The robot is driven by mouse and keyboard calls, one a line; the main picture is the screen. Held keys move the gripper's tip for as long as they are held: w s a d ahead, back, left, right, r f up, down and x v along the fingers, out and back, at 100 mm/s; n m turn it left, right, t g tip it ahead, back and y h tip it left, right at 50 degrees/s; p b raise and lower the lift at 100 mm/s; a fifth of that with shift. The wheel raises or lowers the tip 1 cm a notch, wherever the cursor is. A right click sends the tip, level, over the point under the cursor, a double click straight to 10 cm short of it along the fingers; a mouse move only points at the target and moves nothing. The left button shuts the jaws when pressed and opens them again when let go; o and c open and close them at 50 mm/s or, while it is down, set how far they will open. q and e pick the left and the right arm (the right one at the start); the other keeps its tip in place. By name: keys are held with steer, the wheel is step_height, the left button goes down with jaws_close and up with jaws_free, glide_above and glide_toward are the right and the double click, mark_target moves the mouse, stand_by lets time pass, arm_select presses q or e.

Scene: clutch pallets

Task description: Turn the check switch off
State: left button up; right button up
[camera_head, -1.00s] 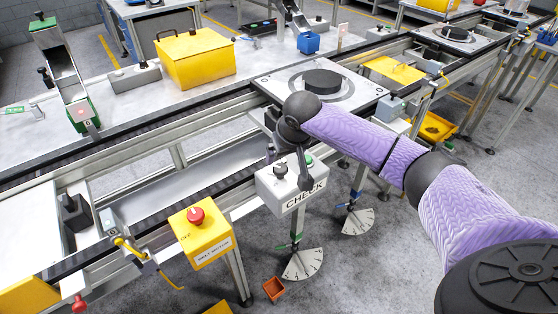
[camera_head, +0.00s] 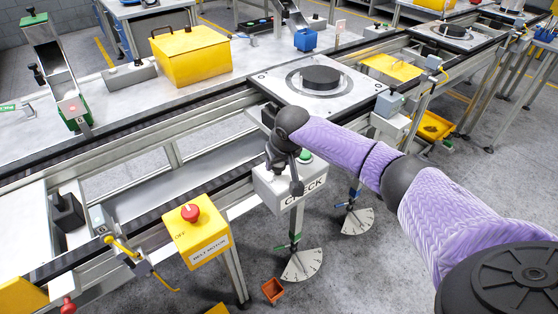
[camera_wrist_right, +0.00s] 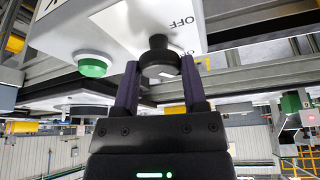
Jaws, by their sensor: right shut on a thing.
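The check box is a light grey box (camera_head: 266,186) labelled CHECK, hung on the front of the conveyor frame. It also shows in the right wrist view (camera_wrist_right: 118,28), with a green button (camera_wrist_right: 94,64) and an OFF mark (camera_wrist_right: 182,20). The check switch is a black knob (camera_wrist_right: 158,46) on this box. My right gripper (camera_wrist_right: 160,68) is shut on the knob, one dark purple finger on each side. In the head view my right gripper (camera_head: 281,158) is at the box's top and hides the knob. My left gripper is not in view.
A yellow box (camera_head: 203,217) with a red button, labelled BELT MOTOR, stands to the left. Behind, a plate (camera_head: 275,89) with a black disc sits on the conveyor.

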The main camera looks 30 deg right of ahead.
jaws_close()
